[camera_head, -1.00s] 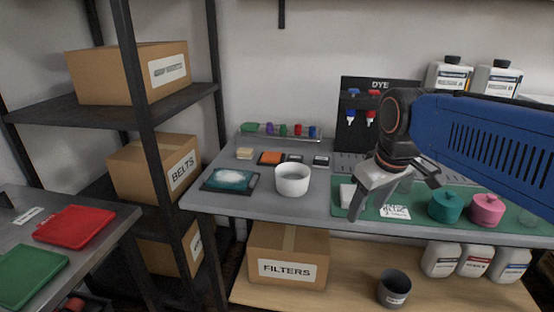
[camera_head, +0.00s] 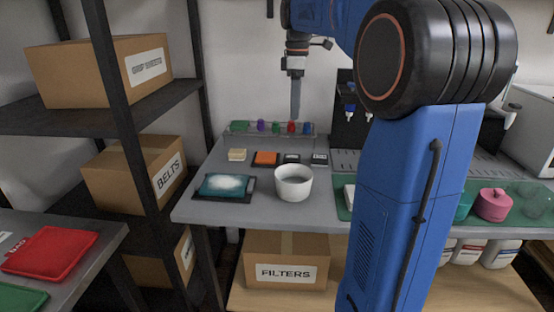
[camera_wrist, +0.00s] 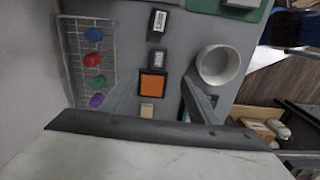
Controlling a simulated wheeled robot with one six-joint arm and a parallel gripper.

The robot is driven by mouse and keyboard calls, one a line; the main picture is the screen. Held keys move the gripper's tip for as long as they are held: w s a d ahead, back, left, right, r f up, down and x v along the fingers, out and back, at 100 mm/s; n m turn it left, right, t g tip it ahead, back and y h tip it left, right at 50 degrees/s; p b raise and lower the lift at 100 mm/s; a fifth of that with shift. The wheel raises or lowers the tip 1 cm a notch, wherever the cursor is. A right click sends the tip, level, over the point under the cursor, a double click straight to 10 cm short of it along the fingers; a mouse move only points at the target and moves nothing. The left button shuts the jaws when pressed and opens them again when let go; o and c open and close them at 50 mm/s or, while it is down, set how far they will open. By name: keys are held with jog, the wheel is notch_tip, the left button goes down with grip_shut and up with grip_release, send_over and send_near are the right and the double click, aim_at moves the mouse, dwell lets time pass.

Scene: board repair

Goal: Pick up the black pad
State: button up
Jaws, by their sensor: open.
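Two small dark blocks with pale labels lie in a row on the grey bench. One dark block (camera_head: 292,158) is next to an orange pad (camera_head: 266,158) in a black frame; the other dark block (camera_head: 319,159) is at the row's right end. I cannot tell which one is the black pad. In the wrist view they are a grey-black block (camera_wrist: 157,58) and a blacker one (camera_wrist: 158,22). My gripper (camera_head: 295,112) points down above the back of the bench, apart from the blocks. Its fingers stand open and empty in the wrist view (camera_wrist: 160,84), either side of the orange pad.
A white bowl (camera_head: 293,183) stands in front of the row. A beige block (camera_head: 237,155) is at its left end, with a dark tray (camera_head: 223,187) of teal-white material in front. A wire rack (camera_head: 240,133) with several coloured pieces is behind.

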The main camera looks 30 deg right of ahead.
send_near(293, 156)
notch_tip(293, 156, down, 9)
jog(key=shift+s+r, duration=0.1)
jog(key=c, duration=1.1)
